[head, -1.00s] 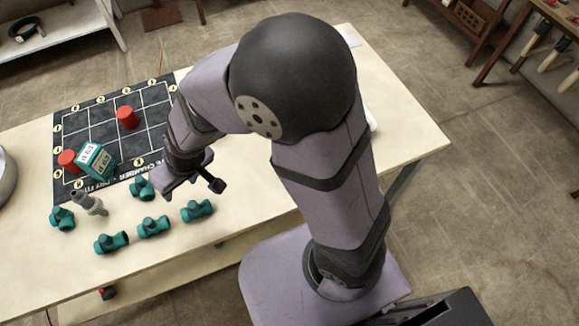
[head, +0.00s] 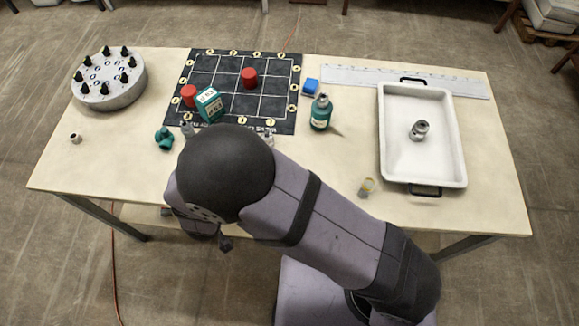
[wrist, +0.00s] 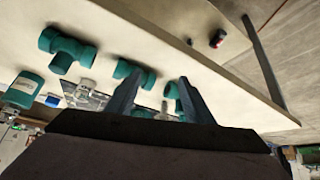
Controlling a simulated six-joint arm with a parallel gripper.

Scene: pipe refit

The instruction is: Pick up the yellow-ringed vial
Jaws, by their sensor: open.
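The yellow-ringed vial (head: 367,186) is small and pale, and stands on the table near its front edge, left of the white tray. It looks upright. My gripper (wrist: 158,82) is open, its two dark fingers spread with nothing held between them. It is over the front left part of the table, well to the left of the vial. In the head view my arm hides most of the gripper. I cannot make out the vial in the wrist view.
Teal pipe fittings (wrist: 65,50) lie near my gripper. A teal bottle (head: 321,113), white tray (head: 463,150) holding a grey fitting (head: 419,130), ruler (head: 350,76) and gridded black mat (head: 225,65) are on the table. The table between bottle and vial is mostly clear.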

